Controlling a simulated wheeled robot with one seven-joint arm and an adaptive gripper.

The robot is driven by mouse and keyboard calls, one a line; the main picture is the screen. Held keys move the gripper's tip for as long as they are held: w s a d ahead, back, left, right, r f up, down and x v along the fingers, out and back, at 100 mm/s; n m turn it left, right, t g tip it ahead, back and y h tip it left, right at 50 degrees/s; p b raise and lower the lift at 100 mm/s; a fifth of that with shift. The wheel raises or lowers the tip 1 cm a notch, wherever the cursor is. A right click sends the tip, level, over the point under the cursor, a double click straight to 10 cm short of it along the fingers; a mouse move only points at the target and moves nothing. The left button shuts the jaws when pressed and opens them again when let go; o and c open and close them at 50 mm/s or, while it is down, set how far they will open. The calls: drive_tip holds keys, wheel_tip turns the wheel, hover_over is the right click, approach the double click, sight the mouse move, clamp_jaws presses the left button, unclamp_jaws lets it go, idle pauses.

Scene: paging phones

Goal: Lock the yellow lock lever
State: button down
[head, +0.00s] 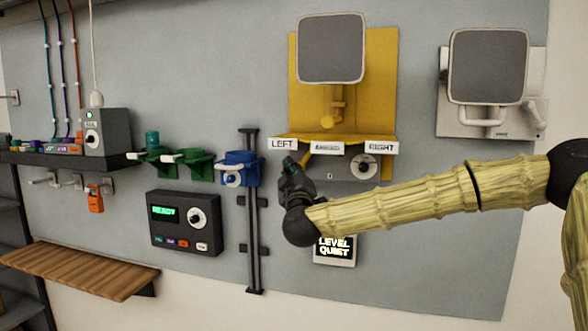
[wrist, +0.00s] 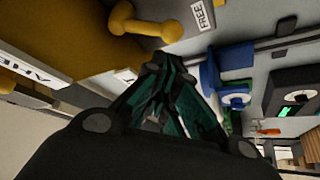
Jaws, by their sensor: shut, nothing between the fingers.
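The yellow lock lever (wrist: 145,22) shows in the wrist view as a rounded yellow arm with a knob at its end, close to a white FREE label (wrist: 202,17). In the head view a short slanted piece of it (head: 306,161) shows under the yellow shelf (head: 345,137), just right of my gripper. My gripper (head: 289,164) is shut and empty, its dark fingertips pointing up below the LEFT label. In the wrist view the closed fingertips (wrist: 155,66) are beside the lever, with a gap in the picture; the depth between them is unclear.
A grey box with a round dial (head: 364,167) sits right of the lever. A blue clamp (head: 238,170) on a dark vertical rail (head: 254,225) is left of my gripper. A LEVEL QUIET sign (head: 334,250) hangs below. A yellow-backed panel screen (head: 331,48) is above.

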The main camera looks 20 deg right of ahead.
sight(307, 157)
drive_tip(key=p+x, duration=0.1)
drive_tip(key=x, duration=0.3)
drive_tip(key=shift+w+p, duration=0.1)
drive_tip(key=shift+p, duration=0.3)
drive_tip(key=shift+f, duration=0.1)
